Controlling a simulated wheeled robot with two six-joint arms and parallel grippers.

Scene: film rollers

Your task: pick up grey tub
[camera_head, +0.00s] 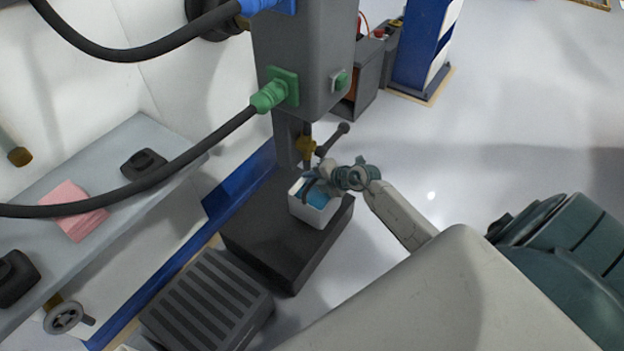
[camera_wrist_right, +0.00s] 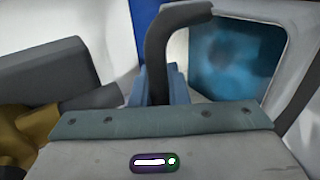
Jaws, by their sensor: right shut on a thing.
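The grey tub (camera_head: 312,212) is a small light box with blue inside, on the dark block at the foot of the machine in the head view. My right gripper (camera_head: 318,184) reaches it from the right and is shut at the tub's upper edge. In the right wrist view, the tub (camera_wrist_right: 290,58) fills the upper right, with its blue inside showing. The exact grip on the wall is partly hidden. My left gripper is not in view.
A ribbed grey box (camera_head: 208,305) is in front. A shelf (camera_head: 120,150) with a pink cloth (camera_head: 72,210) is at left. Open floor lies to the right.

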